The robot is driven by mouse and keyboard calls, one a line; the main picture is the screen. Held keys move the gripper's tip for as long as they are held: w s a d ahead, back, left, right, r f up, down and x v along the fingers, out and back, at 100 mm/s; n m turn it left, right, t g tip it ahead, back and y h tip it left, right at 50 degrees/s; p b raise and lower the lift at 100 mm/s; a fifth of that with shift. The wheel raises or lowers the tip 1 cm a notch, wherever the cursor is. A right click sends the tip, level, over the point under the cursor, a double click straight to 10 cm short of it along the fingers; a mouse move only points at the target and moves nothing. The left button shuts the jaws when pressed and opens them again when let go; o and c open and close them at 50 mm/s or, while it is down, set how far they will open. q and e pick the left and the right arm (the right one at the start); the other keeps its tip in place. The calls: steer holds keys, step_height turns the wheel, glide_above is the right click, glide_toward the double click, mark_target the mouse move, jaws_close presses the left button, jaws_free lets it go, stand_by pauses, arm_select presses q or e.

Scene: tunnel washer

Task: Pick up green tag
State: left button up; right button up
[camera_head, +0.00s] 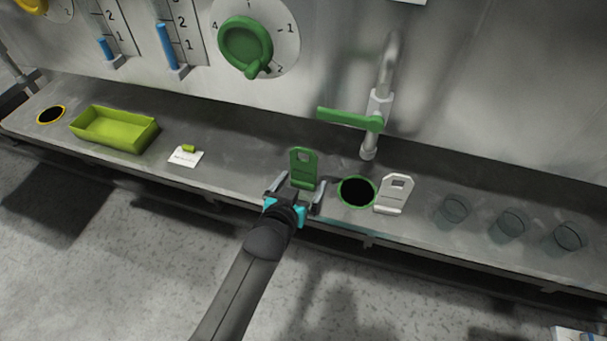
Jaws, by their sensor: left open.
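The green tag (303,168) stands upright on the metal counter, a flat plate with a square hole near its top. My left gripper (299,189) is open at the tag's lower part, with one finger to each side of it. I cannot tell whether the fingers touch the tag. The tag's lower edge is partly hidden by the gripper. My right gripper does not show.
A green-rimmed hole (357,191) and a white tag (395,193) lie just right of the gripper. A faucet with a green lever (348,119) rises behind. Several clear glasses (509,225) stand further right. A yellow-green tray (114,129) and a small card (186,157) are left.

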arm_select(q)
steer(key=c, duration=1.3)
steer(key=shift+o, duration=0.2)
